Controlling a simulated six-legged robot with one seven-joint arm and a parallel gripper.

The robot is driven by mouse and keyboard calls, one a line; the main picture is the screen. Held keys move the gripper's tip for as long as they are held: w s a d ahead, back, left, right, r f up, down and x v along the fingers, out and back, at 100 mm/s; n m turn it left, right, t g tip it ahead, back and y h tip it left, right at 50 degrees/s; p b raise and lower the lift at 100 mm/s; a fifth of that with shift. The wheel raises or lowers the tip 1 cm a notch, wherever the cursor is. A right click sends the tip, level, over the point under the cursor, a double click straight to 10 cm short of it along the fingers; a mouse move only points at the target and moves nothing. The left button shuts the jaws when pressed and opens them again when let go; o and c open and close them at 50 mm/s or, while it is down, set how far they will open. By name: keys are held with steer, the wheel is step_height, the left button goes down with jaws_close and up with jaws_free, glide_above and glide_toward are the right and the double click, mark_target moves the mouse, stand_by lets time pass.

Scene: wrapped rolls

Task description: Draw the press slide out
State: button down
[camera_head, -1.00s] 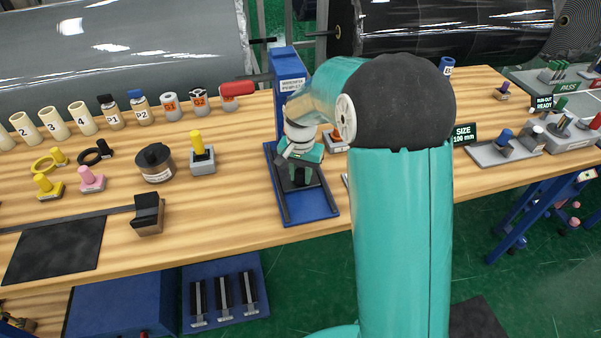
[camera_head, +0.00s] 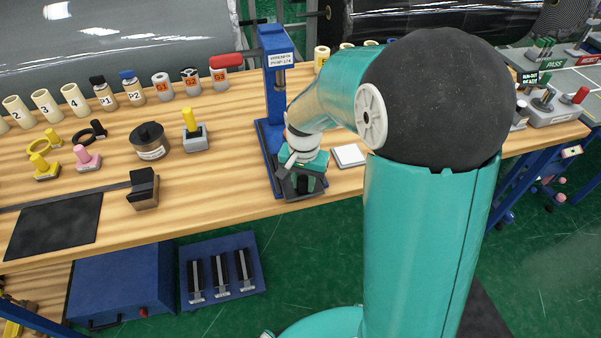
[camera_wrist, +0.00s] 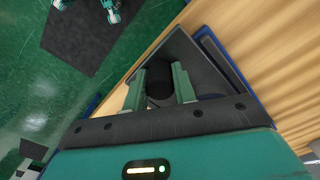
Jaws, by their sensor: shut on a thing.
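The blue press (camera_head: 279,85) stands upright on the wooden bench, with its label near the top. Its blue base (camera_head: 264,138) reaches toward the bench's front edge. The dark grey slide (camera_head: 288,192) is at the front end of this base, partly hidden by my gripper (camera_head: 303,184). In the wrist view my gripper (camera_wrist: 163,88) has its two green fingers on either side of a black knob (camera_wrist: 160,72) and is shut on it. The slide (camera_wrist: 207,74) shows as a dark plate around and beyond the knob, with the blue base edge (camera_wrist: 222,62) beside it.
A white square pad (camera_head: 349,156) lies right of the press. A black-topped block (camera_head: 143,188), a dark round container (camera_head: 150,142) and a yellow-handled piece (camera_head: 193,130) stand to the left. Below the bench is a blue tray (camera_head: 250,252).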

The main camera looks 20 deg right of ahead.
steer(key=shift+s, duration=0.2)
steer(key=c, duration=1.1)
jaws_free()
steer(key=shift+s, duration=0.15)
steer(key=shift+w, duration=0.25)
step_height(320, 180, up, 14)
steer(key=shift+f, duration=0.15)
steer(key=s+r+n+t, duration=0.1)
steer(key=s+n+t, duration=0.1)
steer(key=s, duration=0.4)
steer(key=s+r+n+t, duration=0.1)
steer(key=s+r+n, duration=0.1)
steer(key=s, duration=0.3)
steer(key=s+r+n+t, duration=0.2)
steer(key=s, duration=0.4)
steer(key=shift+s+r+n+t, duration=0.1)
steer(key=shift+s+n+t, duration=0.2)
steer(key=shift+n, duration=0.1)
